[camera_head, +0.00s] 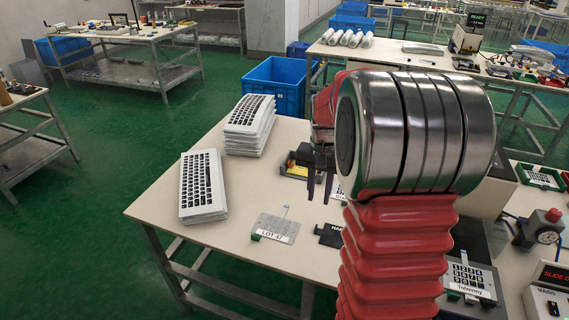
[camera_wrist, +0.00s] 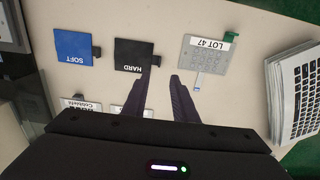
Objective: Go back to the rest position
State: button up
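My gripper (camera_head: 319,193) hangs over the table, left of my red arm in the head view. In the wrist view my gripper (camera_wrist: 164,76) shows two dark fingers with a clear gap between their tips and nothing in it. A grey keypad film labelled LOT 47 (camera_head: 277,228) lies on the table; it also shows in the wrist view (camera_wrist: 207,62), right of the fingertips. A black HARD piece (camera_wrist: 130,50) lies left of the tips and is partly hidden by my arm in the head view (camera_head: 330,235). A blue SOFT piece (camera_wrist: 72,46) lies farther left.
The pale table (camera_head: 160,205) carries two keyboard stacks (camera_head: 203,180) (camera_head: 250,120) at its left. A blue bin (camera_head: 274,85) stands behind. A Tulpiney keypad fixture (camera_head: 470,280) and a gauge with a red knob (camera_head: 540,232) are at the right. Green floor lies open left.

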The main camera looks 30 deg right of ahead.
jog(key=s+a+r+n+t, duration=0.2)
jog(key=s+a+r+n, duration=0.2)
jog(key=s+a, duration=0.4)
jog(key=s+a+r+n+t, duration=0.3)
jog(key=s+a, duration=0.6)
jog(key=a, duration=0.6)
notch_tip(320, 180, up, 4)
jog(key=n, duration=0.2)
jog(key=shift+a+n+t, duration=0.2)
jog(key=shift+n+t, duration=0.1)
jog(key=shift+f, duration=0.1)
dwell(0.5)
